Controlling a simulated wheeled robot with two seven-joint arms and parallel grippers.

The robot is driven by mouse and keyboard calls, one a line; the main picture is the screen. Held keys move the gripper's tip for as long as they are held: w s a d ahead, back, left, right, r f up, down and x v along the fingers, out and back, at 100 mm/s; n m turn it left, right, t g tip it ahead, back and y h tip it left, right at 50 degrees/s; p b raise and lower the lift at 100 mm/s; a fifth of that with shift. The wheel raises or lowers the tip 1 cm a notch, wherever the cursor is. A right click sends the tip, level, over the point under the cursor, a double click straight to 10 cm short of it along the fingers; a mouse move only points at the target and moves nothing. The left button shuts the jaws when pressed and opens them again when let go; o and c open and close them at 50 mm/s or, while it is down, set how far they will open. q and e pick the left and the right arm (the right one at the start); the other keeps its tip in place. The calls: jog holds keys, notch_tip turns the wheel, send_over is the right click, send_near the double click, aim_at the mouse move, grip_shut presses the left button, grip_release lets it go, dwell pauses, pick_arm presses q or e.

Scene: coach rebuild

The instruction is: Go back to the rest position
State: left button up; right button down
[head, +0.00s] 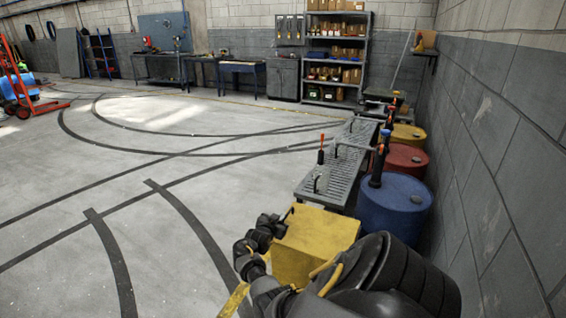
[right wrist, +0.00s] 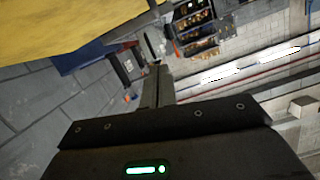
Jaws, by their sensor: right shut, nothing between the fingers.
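My right arm comes in from the lower right of the head view. A large yellow surface (right wrist: 70,25) fills the upper left of that view, close to the gripper. I cannot tell whether they touch. My left gripper is not in view.
A blue drum (head: 394,207), a red drum (head: 405,160) and a yellow drum (head: 408,137) stand along the right wall. A grated bench (head: 330,168) runs beside them. Shelves (head: 336,55) and workbenches stand at the back. The floor (head: 150,170) to the left is clear.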

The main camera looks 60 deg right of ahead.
jog(key=shift+d+f, duration=0.1)
jog(key=shift+f, duration=0.05)
